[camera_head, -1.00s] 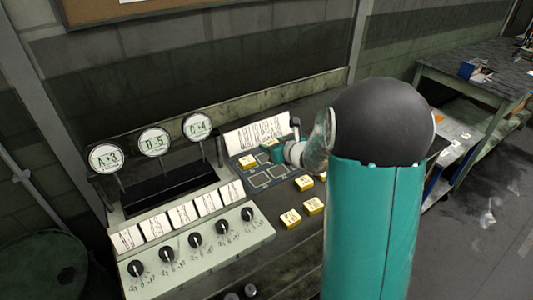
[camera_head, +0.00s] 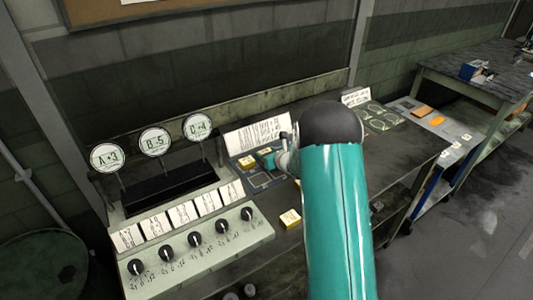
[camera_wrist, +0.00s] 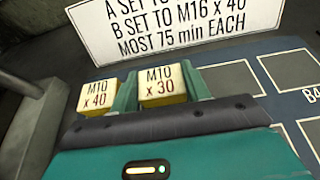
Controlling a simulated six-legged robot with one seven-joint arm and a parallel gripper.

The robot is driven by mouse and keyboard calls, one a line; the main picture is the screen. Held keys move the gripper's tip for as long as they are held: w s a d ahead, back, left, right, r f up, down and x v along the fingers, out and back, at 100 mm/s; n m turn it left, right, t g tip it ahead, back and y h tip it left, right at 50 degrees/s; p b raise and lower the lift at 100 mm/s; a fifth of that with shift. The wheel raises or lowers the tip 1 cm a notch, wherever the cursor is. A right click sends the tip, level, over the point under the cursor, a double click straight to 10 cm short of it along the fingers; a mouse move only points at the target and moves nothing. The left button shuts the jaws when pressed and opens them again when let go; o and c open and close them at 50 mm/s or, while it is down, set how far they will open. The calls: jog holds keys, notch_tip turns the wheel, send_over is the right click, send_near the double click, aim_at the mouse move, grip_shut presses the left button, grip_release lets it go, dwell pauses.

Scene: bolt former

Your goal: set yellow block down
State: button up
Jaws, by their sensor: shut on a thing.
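In the wrist view my gripper (camera_wrist: 160,100) is shut on a yellow block (camera_wrist: 160,82) marked M10 x 30, with one finger on each side. A second yellow block (camera_wrist: 97,98) marked M10 x 40 stands just left of the left finger. It also shows in the head view (camera_head: 247,162), left of my gripper (camera_head: 268,158). Both are over the far part of a dark board with outlined squares (camera_head: 261,181). The held block is hidden in the head view. I cannot tell whether it touches the board.
A white sign (camera_wrist: 180,25) stands close behind the gripper. Another yellow block (camera_head: 290,219) lies on the bench, left of my arm. A panel with several knobs (camera_head: 195,240) and round gauges (camera_head: 154,141) stand to the left. A side table (camera_head: 480,85) is at right.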

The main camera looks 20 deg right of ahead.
jog(key=o, duration=1)
jog(key=shift+f, duration=0.1)
